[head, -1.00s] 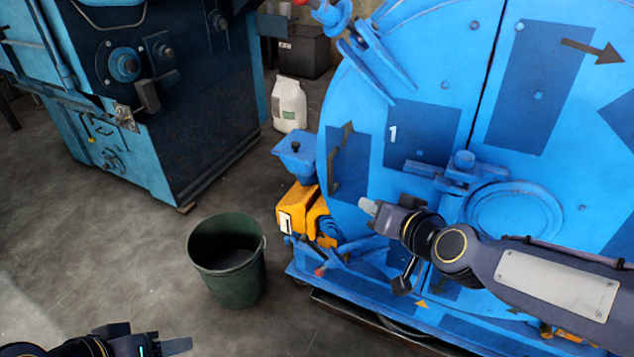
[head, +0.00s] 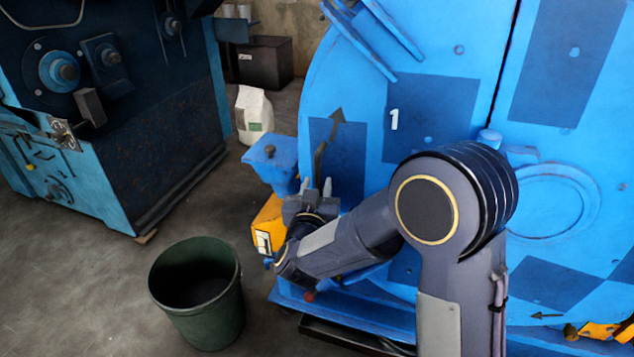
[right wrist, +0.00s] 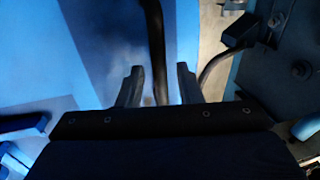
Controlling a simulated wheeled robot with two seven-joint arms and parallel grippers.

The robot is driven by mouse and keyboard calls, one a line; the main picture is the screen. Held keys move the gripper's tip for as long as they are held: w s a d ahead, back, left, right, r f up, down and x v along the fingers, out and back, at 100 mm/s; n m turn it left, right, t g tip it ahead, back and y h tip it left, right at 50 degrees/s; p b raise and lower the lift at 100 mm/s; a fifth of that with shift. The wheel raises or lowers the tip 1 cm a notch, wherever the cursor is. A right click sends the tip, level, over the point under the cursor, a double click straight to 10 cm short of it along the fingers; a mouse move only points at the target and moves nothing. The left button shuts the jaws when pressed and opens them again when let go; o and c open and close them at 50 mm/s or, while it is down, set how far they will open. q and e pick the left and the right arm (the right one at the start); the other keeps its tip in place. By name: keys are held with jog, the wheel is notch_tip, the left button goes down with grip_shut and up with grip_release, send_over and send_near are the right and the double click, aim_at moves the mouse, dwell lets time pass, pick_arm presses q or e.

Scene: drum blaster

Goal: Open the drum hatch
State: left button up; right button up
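The blue drum machine (head: 440,100) fills the right of the head view, its front face marked "1" and split by a dark vertical seam. A round raised ring (head: 548,212) on the front is partly hidden by my right arm, as is the latch beside it. My right gripper (head: 316,186) is at the drum's lower left edge, fingers pointing up. In the right wrist view its fingers (right wrist: 158,84) are apart. A dark upright strip (right wrist: 155,45) shows between and beyond them; I cannot tell whether they touch it. My left gripper is out of view.
A blue hopper (head: 271,160) and an orange part (head: 268,222) stand beside the drum's left edge. A dark green bucket (head: 200,290) is on the floor. Another blue machine (head: 110,110) stands at left, a white bag (head: 253,113) behind.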

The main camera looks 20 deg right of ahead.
jog(key=shift+x, duration=1.3)
grip_shut()
